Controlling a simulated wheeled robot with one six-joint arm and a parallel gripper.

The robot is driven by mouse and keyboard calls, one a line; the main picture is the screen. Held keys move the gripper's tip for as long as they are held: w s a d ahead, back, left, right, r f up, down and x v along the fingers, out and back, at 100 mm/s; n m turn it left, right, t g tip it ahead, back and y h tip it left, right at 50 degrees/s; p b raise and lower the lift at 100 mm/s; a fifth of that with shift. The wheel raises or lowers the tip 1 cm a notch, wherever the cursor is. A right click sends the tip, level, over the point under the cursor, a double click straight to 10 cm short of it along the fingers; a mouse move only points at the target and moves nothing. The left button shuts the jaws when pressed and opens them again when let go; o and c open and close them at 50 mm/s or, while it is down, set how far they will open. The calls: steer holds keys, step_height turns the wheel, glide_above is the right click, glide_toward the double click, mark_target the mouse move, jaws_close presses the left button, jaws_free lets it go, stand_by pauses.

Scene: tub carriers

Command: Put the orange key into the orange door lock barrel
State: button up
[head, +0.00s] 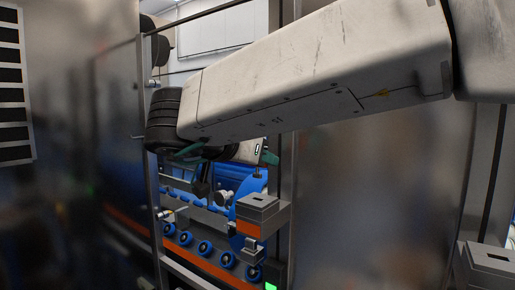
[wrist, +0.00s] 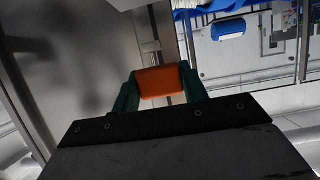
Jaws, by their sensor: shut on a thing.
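The orange key (wrist: 160,81) shows as an orange block between the two teal fingers of my gripper (wrist: 160,90) in the wrist view. My gripper is shut on it. In the head view my gripper (head: 230,155) is partly hidden behind my arm, and I cannot make out the key there. A grey box with an orange band (head: 248,228), which looks like the orange door lock barrel, is mounted at the door opening, below and a little right of my gripper. The key is apart from it. The barrel is not clearly seen in the wrist view.
A second grey box (head: 490,258) sits at the lower right. Blue rollers (head: 205,248) on an orange-edged rail lie inside the opening. Metal door panels (head: 370,190) stand on both sides. The wrist view shows a grey upright fixture (wrist: 150,46) beyond the key.

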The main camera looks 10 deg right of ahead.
mark_target(257, 172)
steer(key=shift+f, duration=1.65)
steer(key=shift+f, duration=1.6)
steer(key=o, duration=1.1)
steer(key=v, duration=0.7)
steer(key=shift+s+a, duration=0.25)
steer(key=shift+s, duration=0.05)
